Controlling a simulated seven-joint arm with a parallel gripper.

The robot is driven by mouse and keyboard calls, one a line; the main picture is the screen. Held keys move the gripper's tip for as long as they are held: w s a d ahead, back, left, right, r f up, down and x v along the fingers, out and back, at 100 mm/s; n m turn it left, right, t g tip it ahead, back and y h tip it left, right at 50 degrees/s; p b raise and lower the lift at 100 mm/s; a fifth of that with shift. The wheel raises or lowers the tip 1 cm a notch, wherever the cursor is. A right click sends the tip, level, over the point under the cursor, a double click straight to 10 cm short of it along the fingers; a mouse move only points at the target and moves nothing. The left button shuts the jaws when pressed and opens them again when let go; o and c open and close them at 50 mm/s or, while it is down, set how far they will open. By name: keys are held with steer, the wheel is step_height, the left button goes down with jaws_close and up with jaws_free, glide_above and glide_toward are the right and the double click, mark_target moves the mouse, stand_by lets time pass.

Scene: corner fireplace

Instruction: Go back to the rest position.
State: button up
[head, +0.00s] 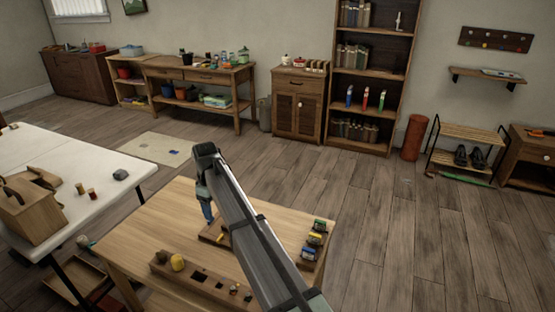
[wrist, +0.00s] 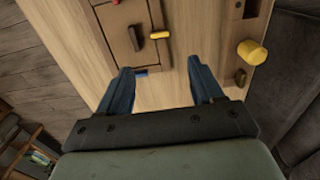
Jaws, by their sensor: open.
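My gripper (head: 208,214) points down over the wooden table (head: 150,215) in the head view, near a wooden board (head: 212,236) that my arm partly hides. A small blue piece (wrist: 140,72) shows beside the left finger.
A holed wooden block (head: 208,282) with a yellow knob (head: 177,262) lies along the table's front. A rack of coloured pieces (head: 315,240) is at the right. A white table (head: 85,165) with a wooden carrier (head: 32,210) stands left. Open floor lies behind the table.

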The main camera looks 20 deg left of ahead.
steer(key=w+d+f+m+t+y, duration=0.2)
steer(key=w+d+f+m+y, duration=0.15)
steer(key=w+d+m, duration=0.95)
steer(key=w+d+f+m+t+y, duration=0.35)
steer(key=w+d+m, duration=0.35)
steer(key=w+d, duration=0.7)
steer(key=s+d+f+m, duration=0.3)
steer(key=d+f+m, duration=0.15)
steer(key=d, duration=0.65)
steer(key=s+d+f+n+g+h, duration=0.1)
steer(key=s+d+f+g+h, duration=0.15)
steer(key=s+d+f, duration=0.75)
steer(key=s+d+f+n+g+h, duration=0.25)
steer(key=s+d+f, duration=0.45)
steer(key=s+f, duration=0.65)
steer(key=s+d+f+n+g, duration=0.1)
steer(key=s+d+f+g, duration=0.1)
steer(key=s, duration=0.8)
steer(key=s+d+f+n+g+h, duration=0.1)
steer(key=s+d+f+g, duration=0.2)
steer(key=s, duration=0.8)
steer(key=s+d+f+g+h, duration=0.1)
steer(key=s+d+f, duration=0.4)
steer(key=s, duration=0.6)
steer(key=shift+s+d+f+n+g, duration=0.15)
steer(key=shift+d+f+n+g, duration=0.25)
steer(key=shift+d+g, duration=0.3)
